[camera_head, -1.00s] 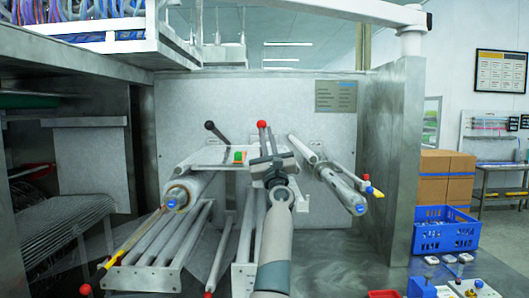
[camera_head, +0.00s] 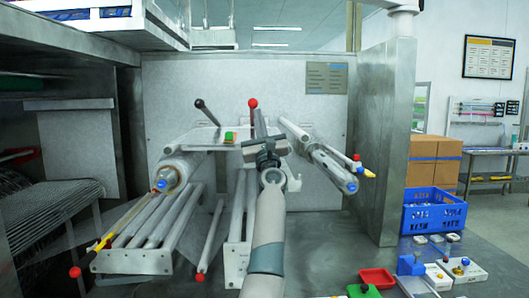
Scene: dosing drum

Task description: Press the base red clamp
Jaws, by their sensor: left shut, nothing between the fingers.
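My left gripper (camera_head: 262,146) is at the centre of the head view, at the end of my grey arm rising from the bottom. It is shut and empty, in front of the dosing machine's middle. A red ball-topped lever (camera_head: 252,103) stands just behind and above it; I cannot tell whether they touch. Two more red knobs show low on the machine: one at the far left on a yellow and red handle (camera_head: 75,272), one on a rod below the rollers (camera_head: 202,277). Which one is the base clamp is not clear. My right gripper is not in view.
A black-knobbed lever (camera_head: 200,103) is left of the red one. A blue crate (camera_head: 434,212), a red tray (camera_head: 377,279) and control boxes (camera_head: 462,270) stand at right. A grey panel (camera_head: 390,140) walls the right side.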

